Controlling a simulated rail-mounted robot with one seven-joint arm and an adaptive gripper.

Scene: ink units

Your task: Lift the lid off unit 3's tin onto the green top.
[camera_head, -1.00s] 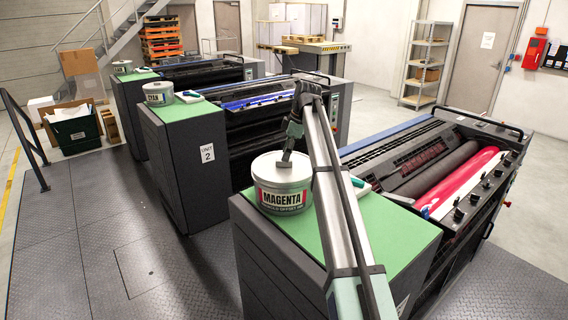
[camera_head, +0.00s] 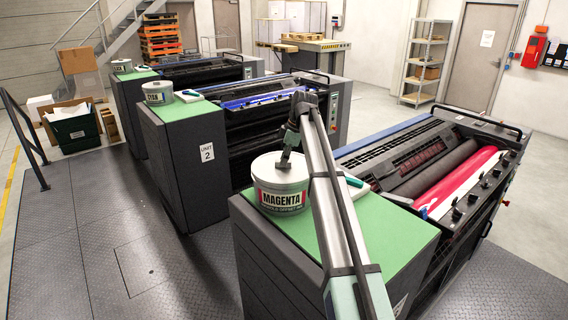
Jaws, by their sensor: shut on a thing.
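The magenta tin (camera_head: 282,197), a white and grey can labelled MAGENTA, stands upright near the left corner of the nearest unit's green top (camera_head: 395,232). Its pale lid (camera_head: 268,170) is on top of the tin; I cannot tell whether there is a gap beneath it. My gripper (camera_head: 285,163) points down at the middle of the lid and is shut on it; the fingertips are small and what they pinch is partly hidden. My arm crosses in front of the green top and hides part of it.
A white item with a green tool (camera_head: 353,181) lies on the green top behind my arm. Open rollers with magenta ink (camera_head: 462,183) lie to the right. The green top's right part is bare.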

